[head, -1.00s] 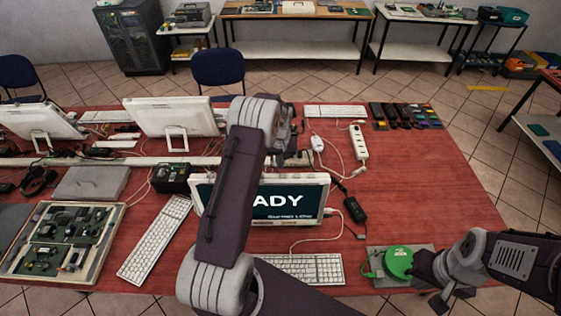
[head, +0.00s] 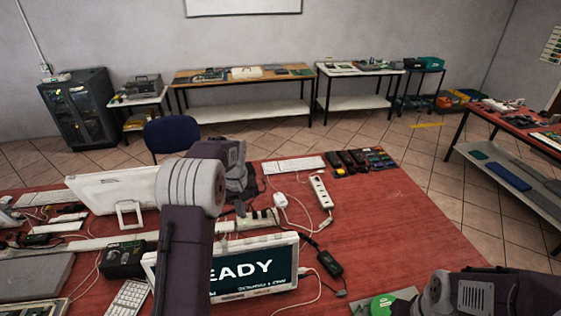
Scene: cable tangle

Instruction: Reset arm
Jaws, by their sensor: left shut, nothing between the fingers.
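My left arm rises from the bottom of the head view and bends over at a pale grey joint. Its gripper (head: 241,208) is small and partly hidden behind the arm, pointing down over the table near the long white power bar. It looks shut and empty. My right arm shows at the bottom right corner, and its gripper is out of the picture. The red table (head: 380,235) lies below both arms. A screen reading "EADY" (head: 255,270) stands in front, its left part covered by my left arm.
A white power strip (head: 321,192), cables and a black adapter (head: 329,263) lie right of the screen. A white monitor (head: 105,195) stands at left. The table's right part is bare.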

